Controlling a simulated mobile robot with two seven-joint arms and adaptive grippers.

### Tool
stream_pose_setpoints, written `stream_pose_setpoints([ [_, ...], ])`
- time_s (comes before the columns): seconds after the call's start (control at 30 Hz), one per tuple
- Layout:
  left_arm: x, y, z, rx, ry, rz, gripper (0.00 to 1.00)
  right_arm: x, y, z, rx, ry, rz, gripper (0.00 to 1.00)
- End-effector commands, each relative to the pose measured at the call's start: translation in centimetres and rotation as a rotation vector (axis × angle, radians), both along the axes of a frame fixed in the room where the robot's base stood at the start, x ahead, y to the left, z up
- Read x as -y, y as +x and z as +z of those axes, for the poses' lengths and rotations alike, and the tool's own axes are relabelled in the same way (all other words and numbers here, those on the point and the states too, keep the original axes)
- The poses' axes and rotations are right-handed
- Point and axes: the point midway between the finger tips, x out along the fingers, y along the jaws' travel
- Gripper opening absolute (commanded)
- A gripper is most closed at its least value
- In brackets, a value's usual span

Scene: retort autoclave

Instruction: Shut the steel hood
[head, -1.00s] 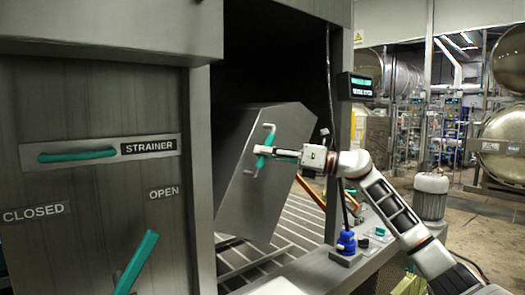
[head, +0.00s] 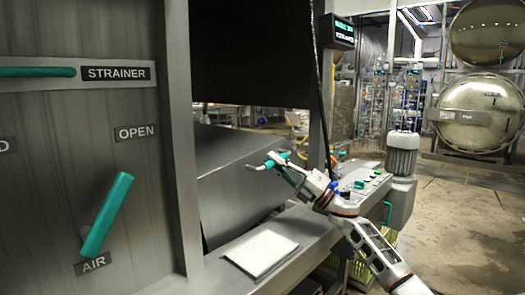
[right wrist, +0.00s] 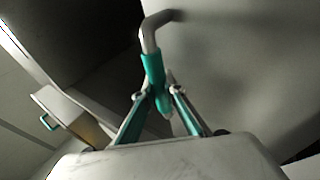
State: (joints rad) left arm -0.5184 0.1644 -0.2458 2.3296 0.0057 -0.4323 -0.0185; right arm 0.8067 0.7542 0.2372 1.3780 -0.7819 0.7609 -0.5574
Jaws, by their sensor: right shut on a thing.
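The steel hood (head: 225,170) is a grey box-like cover in the opening right of the control panel. Its sloping face has a bent metal handle with a teal grip (head: 277,160). My right gripper (head: 285,166) is at this handle, its fingers shut around the teal grip. In the right wrist view the teal grip (right wrist: 154,72) passes between my two fingers (right wrist: 160,95), with the hood's grey face (right wrist: 235,65) behind. The hood's far side and lower edge are partly hidden. My left gripper is not in view.
A panel with a STRAINER handle (head: 35,72) and an AIR lever (head: 107,215) stands at left. A white pad (head: 261,252) lies on the front ledge. A box with buttons (head: 365,185) and a motor (head: 402,155) stand right of my arm. Open floor lies at right.

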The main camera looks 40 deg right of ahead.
Motion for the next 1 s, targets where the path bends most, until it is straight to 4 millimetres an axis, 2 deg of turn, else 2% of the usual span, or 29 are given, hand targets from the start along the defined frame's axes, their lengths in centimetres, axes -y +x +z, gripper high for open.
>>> stream_pose_setpoints([
  [0.03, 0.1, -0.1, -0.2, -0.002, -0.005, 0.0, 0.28, 0.4, 0.1, -1.2, -0.006, 0.029, -0.005, 0.0],
  [0.3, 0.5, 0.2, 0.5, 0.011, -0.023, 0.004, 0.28, 0.8, -0.1, -3.6, -0.006, 0.143, -0.005, 0.0],
  [0.9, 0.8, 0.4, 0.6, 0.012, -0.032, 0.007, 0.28, 0.7, 0.0, -4.6, -0.012, 0.184, -0.001, 0.0],
  [0.93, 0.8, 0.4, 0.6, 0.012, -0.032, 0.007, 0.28, 0.7, 0.0, -4.7, -0.013, 0.183, -0.001, 0.12],
  [1.0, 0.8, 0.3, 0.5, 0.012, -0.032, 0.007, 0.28, 0.6, 0.0, -4.7, -0.013, 0.183, -0.001, 0.28],
])
